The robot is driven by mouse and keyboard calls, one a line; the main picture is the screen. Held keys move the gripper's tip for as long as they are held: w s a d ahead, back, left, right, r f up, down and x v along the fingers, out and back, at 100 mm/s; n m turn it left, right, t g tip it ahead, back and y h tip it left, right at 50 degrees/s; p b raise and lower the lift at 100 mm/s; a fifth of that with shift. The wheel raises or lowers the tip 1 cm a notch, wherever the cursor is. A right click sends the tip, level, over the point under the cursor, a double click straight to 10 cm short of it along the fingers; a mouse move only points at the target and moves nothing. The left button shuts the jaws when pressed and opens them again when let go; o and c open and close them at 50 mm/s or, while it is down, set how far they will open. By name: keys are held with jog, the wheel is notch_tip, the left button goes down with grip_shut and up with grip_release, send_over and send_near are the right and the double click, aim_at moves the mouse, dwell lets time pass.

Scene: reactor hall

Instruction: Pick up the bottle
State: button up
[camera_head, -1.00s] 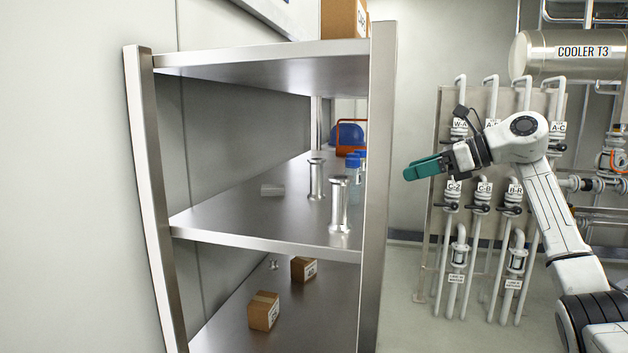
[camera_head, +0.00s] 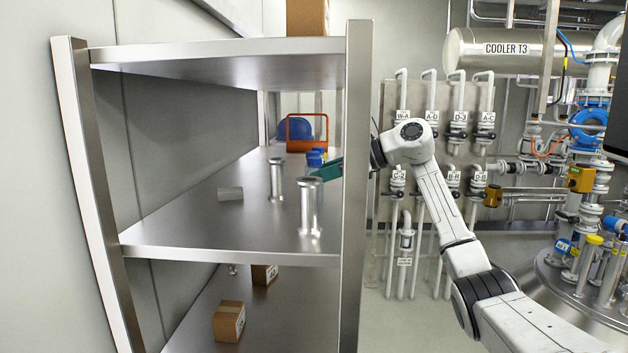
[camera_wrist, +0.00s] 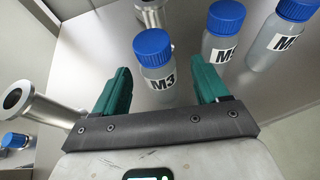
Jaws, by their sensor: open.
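A clear bottle (camera_wrist: 160,84) with a blue cap and the label M3 stands on the middle shelf in the wrist view. My gripper (camera_wrist: 158,66) is open, with one teal finger on each side of this bottle in the picture and gaps visible on both sides. Two more blue-capped bottles (camera_wrist: 221,44) (camera_wrist: 287,38) stand to the right. In the head view, blue caps (camera_head: 314,158) show near the shelf's right post, beside my teal gripper (camera_head: 328,171). The bottle bodies are mostly hidden there by a metal pipe piece and my gripper.
Flanged metal pipe pieces (camera_head: 311,208) (camera_head: 277,180) stand close by on the shelf (camera_head: 200,235); one (camera_wrist: 38,104) is left of my gripper in the wrist view. The shelf post (camera_head: 357,190) stands in front of my wrist. An orange-handled item (camera_head: 307,132) is behind.

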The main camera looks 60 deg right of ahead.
aim_at(308, 172)
jog(key=p+x, duration=0.1)
jog(key=x, duration=0.3)
jog(key=shift+w+a+f+p, duration=0.1)
jog(key=shift+w+a+p, duration=0.05)
jog(key=shift+w+p, duration=0.25)
jog(key=shift+s, duration=0.1)
jog(key=c, duration=1)
jog(key=shift+c, duration=0.2)
jog(key=shift+r+b, duration=0.4)
jog(key=shift+r, duration=0.25)
jog(key=shift+r+b, duration=0.4)
jog(key=shift+r, duration=0.6)
jog(key=s+d+b, duration=0.1)
jog(key=s+b, duration=0.1)
jog(key=s, duration=0.7)
jog(key=s+d+b, duration=0.2)
jog(key=s, duration=0.6)
jog(key=shift+s+d, duration=0.25)
jog(key=shift+s, duration=0.1)
